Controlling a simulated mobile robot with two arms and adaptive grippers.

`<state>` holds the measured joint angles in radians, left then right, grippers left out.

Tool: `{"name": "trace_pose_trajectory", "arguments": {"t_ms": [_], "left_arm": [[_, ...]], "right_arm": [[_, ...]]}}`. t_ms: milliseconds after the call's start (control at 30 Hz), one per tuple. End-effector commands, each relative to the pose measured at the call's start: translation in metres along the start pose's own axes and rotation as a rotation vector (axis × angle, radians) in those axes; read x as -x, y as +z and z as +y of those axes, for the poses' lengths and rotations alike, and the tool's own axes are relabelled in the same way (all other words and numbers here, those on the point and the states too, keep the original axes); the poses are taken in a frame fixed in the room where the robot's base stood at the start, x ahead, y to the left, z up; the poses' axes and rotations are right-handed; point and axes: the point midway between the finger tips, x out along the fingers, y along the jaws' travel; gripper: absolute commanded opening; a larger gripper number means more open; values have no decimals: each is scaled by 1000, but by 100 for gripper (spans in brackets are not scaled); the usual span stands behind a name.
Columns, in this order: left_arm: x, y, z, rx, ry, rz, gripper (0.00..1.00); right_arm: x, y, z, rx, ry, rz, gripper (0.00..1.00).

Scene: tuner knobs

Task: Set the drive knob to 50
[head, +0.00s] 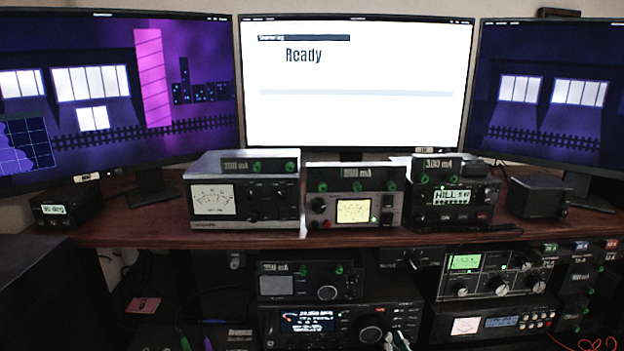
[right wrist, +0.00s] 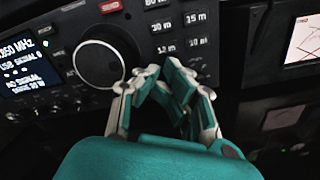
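The black radio (head: 340,318) on the lower shelf has a lit display (head: 308,320), also in the right wrist view (right wrist: 28,68). The display's last line seems to start with "DRIVE"; its value is too blurred to read. A large round knob (right wrist: 97,64) sits right of the display. My right gripper (right wrist: 158,76) is in front of the panel, just right of that knob, its fingertips close together. They hide the panel behind them, so any small knob there, or a grip on it, cannot be made out. Its fingers show faintly in the head view (head: 400,340). My left gripper is out of view.
Push-buttons with band labels (right wrist: 180,32) sit above the fingertips. A smaller unit (head: 310,281) stands on the radio, and other units (head: 490,275) stand close to its right. The upper shelf (head: 150,232) overhangs it. The middle monitor (head: 355,90) reads "Ready".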

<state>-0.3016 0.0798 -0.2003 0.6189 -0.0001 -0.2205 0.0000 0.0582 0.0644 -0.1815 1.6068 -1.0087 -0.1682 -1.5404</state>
Motion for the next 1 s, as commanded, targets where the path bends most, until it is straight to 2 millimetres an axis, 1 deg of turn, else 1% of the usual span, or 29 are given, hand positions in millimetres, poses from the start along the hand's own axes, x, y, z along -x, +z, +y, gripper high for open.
{"name": "trace_pose_trajectory", "arguments": {"t_ms": [233,467,800,1000], "left_arm": [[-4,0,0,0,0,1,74],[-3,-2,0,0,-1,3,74],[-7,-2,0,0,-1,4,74],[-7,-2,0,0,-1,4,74]], "right_arm": [[0,-4,-3,1,-2,2,0],[0,-3,-4,2,-3,2,0],[0,-3,-14,4,-8,2,0],[1,-5,-16,4,-9,5,0]]}}
